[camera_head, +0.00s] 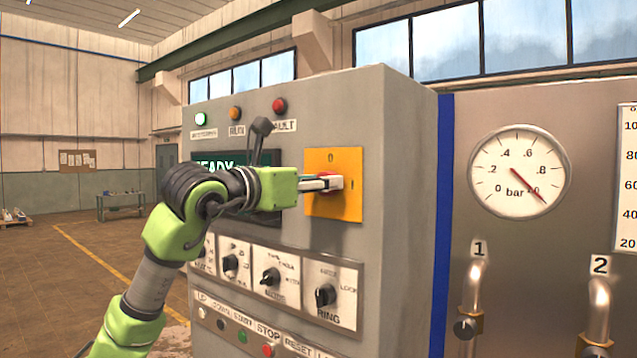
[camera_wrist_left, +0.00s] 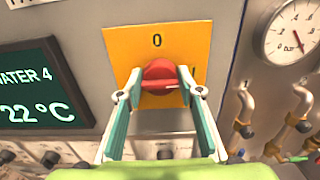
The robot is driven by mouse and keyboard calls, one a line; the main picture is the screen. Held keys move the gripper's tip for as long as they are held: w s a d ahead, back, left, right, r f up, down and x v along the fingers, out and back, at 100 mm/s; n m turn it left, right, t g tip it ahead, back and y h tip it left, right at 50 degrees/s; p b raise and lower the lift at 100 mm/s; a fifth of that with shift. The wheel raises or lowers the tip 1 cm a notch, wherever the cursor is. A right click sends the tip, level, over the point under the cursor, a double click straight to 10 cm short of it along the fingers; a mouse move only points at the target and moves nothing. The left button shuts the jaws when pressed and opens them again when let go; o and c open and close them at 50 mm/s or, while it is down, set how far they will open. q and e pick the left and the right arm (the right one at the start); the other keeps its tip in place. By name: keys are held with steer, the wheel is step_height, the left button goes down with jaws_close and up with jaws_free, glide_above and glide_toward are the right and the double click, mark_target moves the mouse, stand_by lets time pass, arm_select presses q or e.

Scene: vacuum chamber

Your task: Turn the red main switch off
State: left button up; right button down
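The red main switch (camera_wrist_left: 159,77) is a round knob with a raised grip bar on a yellow plate (camera_head: 346,207). In the left wrist view the bar lies roughly level, and a "0" is printed above it on the plate. A mark to the right is mostly hidden by a finger. My left gripper (camera_wrist_left: 160,83) has one finger on each side of the knob, and the fingertips appear to press on its ends. In the head view the left gripper (camera_head: 328,183) reaches the plate from the left and covers most of the knob. My right gripper is not in view.
The grey cabinet carries a screen (camera_wrist_left: 42,88), a row of black selector knobs (camera_head: 270,277) below, and indicator lamps (camera_head: 279,105) above. To the right are a pressure gauge (camera_head: 519,171) and pipes with valves (camera_head: 470,300). Open floor lies at left.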

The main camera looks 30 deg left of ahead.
arm_select(q)
steer(key=shift+n, duration=0.3)
steer(key=shift+a+f+n+b, duration=0.15)
steer(key=shift+n+b, duration=1.35)
steer(key=shift+n, duration=2.8)
steer(key=shift+a+f+n+b, duration=0.1)
steer(key=shift+n+b, duration=1.35)
steer(key=shift+n, duration=2.85)
steer(key=o, duration=1.1)
